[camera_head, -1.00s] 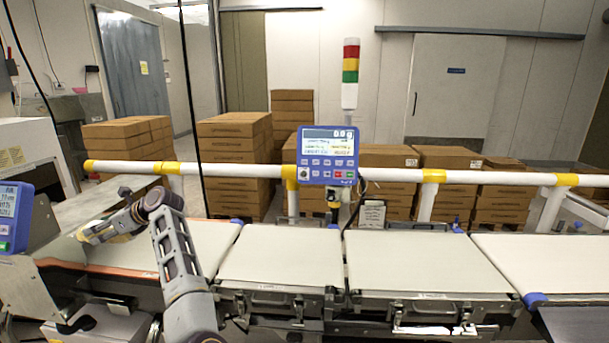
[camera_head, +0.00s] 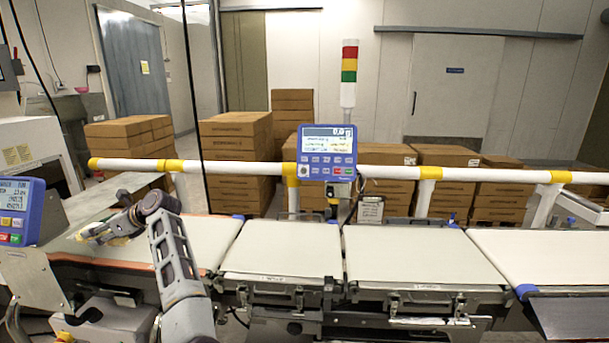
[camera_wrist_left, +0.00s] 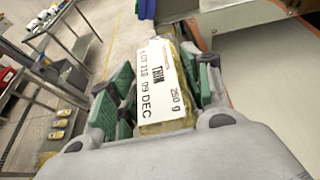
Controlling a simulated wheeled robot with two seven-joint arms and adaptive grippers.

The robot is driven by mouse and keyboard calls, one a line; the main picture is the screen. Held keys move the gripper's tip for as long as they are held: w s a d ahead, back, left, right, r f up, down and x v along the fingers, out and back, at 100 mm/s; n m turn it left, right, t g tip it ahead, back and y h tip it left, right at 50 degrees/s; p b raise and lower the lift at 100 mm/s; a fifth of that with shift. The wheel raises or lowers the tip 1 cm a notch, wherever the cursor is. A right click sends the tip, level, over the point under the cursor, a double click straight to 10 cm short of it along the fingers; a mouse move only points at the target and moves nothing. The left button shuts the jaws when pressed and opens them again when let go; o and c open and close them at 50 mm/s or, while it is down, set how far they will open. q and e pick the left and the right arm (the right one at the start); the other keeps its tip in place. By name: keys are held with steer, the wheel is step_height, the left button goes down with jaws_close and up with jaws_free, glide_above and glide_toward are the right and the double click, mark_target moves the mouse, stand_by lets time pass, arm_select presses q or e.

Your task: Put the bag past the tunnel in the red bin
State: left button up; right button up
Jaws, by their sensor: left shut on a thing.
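The bag (camera_wrist_left: 160,92) is a small yellowish pack with a white label reading "THIN" and "250 g". It sits between the green-padded fingers of my left gripper (camera_wrist_left: 158,92), which is shut on it. In the head view my left gripper (camera_head: 100,236) is at the left, above or close to the left belt; the bag there is small and partly hidden by the fingers. The tunnel is not clearly seen; a blue control panel (camera_head: 16,212) on a metal housing stands at the far left edge. My right gripper is out of view.
Several white belts run to the right, the nearest bare one (camera_head: 283,247) empty. A white and yellow rail (camera_head: 230,168) and a blue display (camera_head: 327,153) stand behind them. In the wrist view, a metal rack (camera_wrist_left: 62,52) and several small yellow packs (camera_wrist_left: 60,122) show at left.

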arm_select(q)
steer(key=shift+s+a+f+m+t, duration=0.4)
steer(key=shift+a+f+t, duration=0.15)
steer(key=shift+f, duration=0.25)
steer(key=shift+s+a+f+m+t, duration=0.15)
steer(key=shift+f+m+t, duration=0.1)
steer(key=shift+f, duration=0.2)
steer(key=shift+s+a+f+m+t, duration=0.1)
steer(key=shift+a+f+m+t, duration=0.1)
steer(key=shift+f, duration=0.25)
steer(key=shift+s+d+f+m+t, duration=0.15)
steer(key=shift+d+f+m+t, duration=0.1)
steer(key=shift+f+m+t, duration=0.4)
steer(key=s+d+f+m+t+h, duration=0.3)
steer(key=d+f, duration=0.4)
steer(key=d, duration=0.5)
steer(key=s+d+f+m+t+h, duration=0.3)
steer(key=s+d+f+m+h, duration=0.3)
steer(key=d, duration=0.6)
steer(key=s+d+f+m+t+h, duration=0.4)
steer(key=d+f, duration=0.3)
steer(key=d, duration=0.6)
steer(key=shift+s+f+m+p, duration=0.45)
steer(key=shift+s+m, duration=0.25)
steer(key=shift+m, duration=0.1)
steer(key=shift+a, duration=0.1)
